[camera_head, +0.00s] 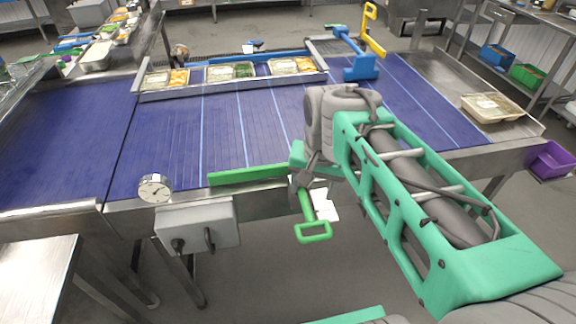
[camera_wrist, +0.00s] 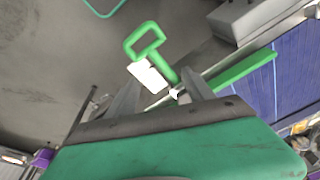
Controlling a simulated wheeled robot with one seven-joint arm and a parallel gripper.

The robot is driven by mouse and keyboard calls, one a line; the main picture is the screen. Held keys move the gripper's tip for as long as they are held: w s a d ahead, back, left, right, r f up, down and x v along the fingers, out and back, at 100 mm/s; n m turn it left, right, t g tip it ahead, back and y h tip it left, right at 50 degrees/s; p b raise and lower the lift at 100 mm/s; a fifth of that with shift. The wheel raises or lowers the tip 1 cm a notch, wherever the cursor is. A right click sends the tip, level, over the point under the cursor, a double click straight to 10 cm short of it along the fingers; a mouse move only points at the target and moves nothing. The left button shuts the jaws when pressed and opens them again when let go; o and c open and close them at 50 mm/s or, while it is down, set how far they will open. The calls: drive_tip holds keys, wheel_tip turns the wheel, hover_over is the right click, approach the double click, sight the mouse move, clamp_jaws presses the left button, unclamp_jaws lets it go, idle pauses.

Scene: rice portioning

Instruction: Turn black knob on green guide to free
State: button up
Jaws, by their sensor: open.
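The green guide (camera_head: 250,174) is a bar along the near edge of the blue conveyor in the head view. Its green loop handle (camera_head: 313,232) sticks out toward the viewer, past the conveyor edge. In the wrist view the guide (camera_wrist: 245,68) is at right and the handle (camera_wrist: 145,36) at upper middle. My gripper (camera_head: 303,185) is over the guide's near end, above the handle's base. In the wrist view its two dark fingers (camera_wrist: 162,90) are apart, with the handle's base and a white tag between or just beyond them. I cannot make out the black knob.
A grey control box (camera_head: 197,228) with dark switches and a round dial (camera_head: 155,188) are at the near conveyor edge, left of my gripper. A tray rack (camera_head: 235,82) stands across the belt, with a blue guide (camera_head: 358,62) and yellow handle (camera_head: 374,35) beyond. The belt between is clear.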

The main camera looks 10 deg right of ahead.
drive_tip(key=w+m, duration=0.3)
drive_tip(key=w, duration=0.1)
drive_tip(key=w+m+g, duration=0.1)
drive_tip(key=w+m, duration=0.2)
drive_tip(key=w, duration=0.1)
drive_tip(key=w+m+g, duration=0.1)
drive_tip(key=w+m, duration=0.3)
drive_tip(key=shift+w+d+r+b, duration=0.3)
drive_tip(key=shift+w+r+b, duration=0.05)
drive_tip(key=shift+b, duration=0.05)
drive_tip(key=shift+w+f+m, duration=0.1)
drive_tip(key=shift+w+m, duration=0.2)
drive_tip(key=shift+m, duration=0.1)
wheel_tip(320, 180, down, 7)
drive_tip(key=shift+f, duration=0.2)
drive_tip(key=c, duration=1.4)
drive_tip(key=shift+o, duration=0.2)
